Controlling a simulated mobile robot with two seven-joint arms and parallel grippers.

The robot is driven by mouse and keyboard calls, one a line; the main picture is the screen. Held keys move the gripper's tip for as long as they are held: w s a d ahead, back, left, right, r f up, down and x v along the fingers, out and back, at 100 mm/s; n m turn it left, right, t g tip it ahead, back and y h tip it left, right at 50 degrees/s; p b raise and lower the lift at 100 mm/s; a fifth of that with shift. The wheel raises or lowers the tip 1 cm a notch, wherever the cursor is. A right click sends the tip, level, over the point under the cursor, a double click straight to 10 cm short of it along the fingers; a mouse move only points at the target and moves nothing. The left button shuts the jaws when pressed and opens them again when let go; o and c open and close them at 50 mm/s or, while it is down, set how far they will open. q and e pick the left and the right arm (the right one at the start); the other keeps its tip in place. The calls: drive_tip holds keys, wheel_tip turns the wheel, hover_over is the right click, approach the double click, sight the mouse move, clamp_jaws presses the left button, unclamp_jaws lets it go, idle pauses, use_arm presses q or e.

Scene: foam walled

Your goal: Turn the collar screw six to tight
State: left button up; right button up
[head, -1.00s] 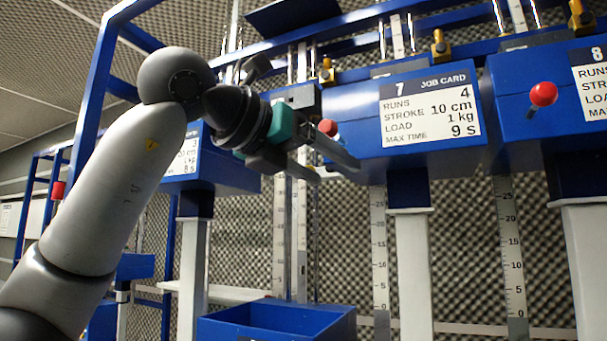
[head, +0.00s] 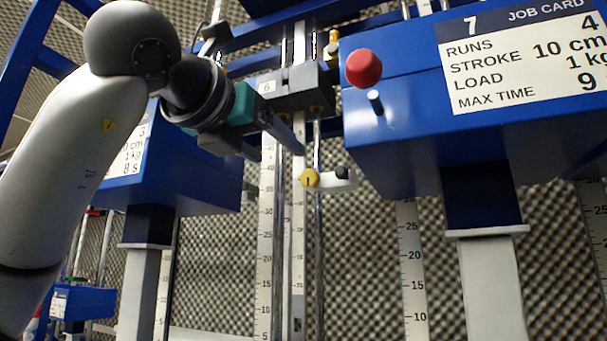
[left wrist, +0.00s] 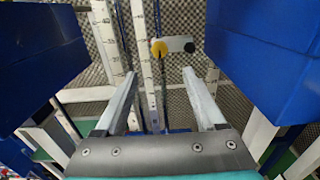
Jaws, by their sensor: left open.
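A round yellow screw knob (head: 311,178) with a dark line on its face sits on a small white collar arm (head: 338,182), beside a scale and rods below the grey block marked 6 (head: 300,88). My left gripper (head: 278,152) is open and empty, a little left of and above the knob in the head view. In the left wrist view the yellow knob (left wrist: 158,47) shows beyond and between the open fingers (left wrist: 160,80), apart from both. The white collar arm (left wrist: 176,44) runs right from it to a black knob (left wrist: 189,47). My right gripper is not in view.
A blue box with job card 7 (head: 400,155) stands close on the right, with a red ball knob (head: 363,68) sticking out. Another blue box (head: 205,185) stands at the left behind my arm. Vertical scales (head: 265,230) and rods stand between them.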

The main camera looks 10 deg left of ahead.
sight(308, 178)
use_arm(q)
drive_tip(key=w, duration=0.4)
drive_tip(key=w+d+p, duration=0.1)
drive_tip(key=w, duration=0.3)
drive_tip(key=w+d+p, duration=0.1)
drive_tip(key=w, duration=0.3)
drive_tip(key=shift+w+d, duration=0.1)
drive_tip(key=shift+d, duration=0.05)
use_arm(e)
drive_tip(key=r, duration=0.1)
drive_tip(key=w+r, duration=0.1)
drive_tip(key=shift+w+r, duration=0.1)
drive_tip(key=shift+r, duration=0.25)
use_arm(q)
clamp_jaws()
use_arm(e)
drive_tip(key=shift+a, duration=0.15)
